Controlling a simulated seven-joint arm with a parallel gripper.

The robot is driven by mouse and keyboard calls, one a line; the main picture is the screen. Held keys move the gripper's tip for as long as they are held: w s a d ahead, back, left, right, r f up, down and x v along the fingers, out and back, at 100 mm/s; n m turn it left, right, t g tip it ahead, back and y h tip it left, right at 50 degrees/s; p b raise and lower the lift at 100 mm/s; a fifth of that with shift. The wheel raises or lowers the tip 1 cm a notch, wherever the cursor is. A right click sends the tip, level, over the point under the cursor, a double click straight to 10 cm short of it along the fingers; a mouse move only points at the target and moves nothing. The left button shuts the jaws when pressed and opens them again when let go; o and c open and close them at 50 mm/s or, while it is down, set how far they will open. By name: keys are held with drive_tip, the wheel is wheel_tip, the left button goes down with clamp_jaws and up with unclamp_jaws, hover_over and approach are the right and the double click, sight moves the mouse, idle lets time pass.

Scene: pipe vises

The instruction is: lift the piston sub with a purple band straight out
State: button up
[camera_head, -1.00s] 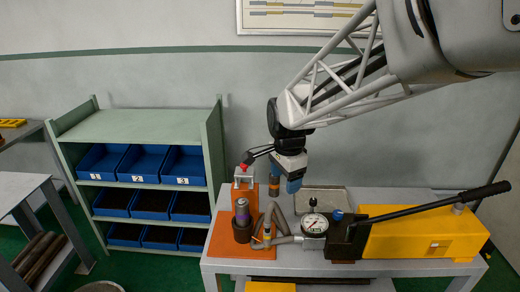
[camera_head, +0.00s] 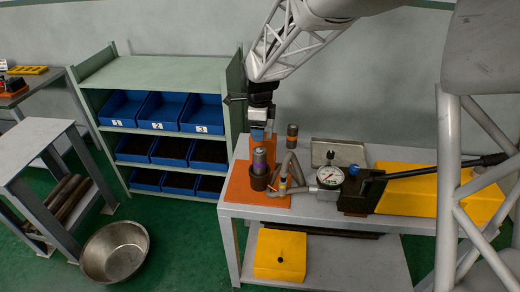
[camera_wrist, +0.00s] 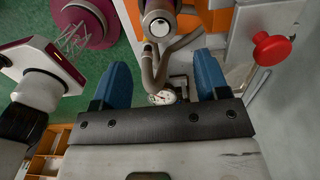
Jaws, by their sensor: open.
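The piston sub (camera_head: 260,158), a grey cylinder, stands upright in a dark brown cup (camera_head: 259,181) on an orange plate (camera_head: 240,190). In the wrist view its round top and purple band (camera_wrist: 158,22) show at the top edge, beyond the fingers. My gripper (camera_head: 258,136) is just above the sub in the head view, apparently not around it. In the wrist view my gripper (camera_wrist: 163,82) has its two blue fingers wide apart with nothing held between them.
A bent grey pipe and pressure gauge (camera_head: 330,176) stand right of the cup. A cylinder with an orange band (camera_head: 292,136) stands behind. A red knob (camera_wrist: 272,48) is at right in the wrist view. A yellow pump body (camera_head: 410,195) fills the bench's right side.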

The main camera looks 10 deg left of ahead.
sight(260, 150)
drive_tip(key=shift+f, duration=0.25)
drive_tip(key=shift+f, duration=4.25)
drive_tip(key=shift+c, duration=0.5)
drive_tip(key=c, duration=0.7)
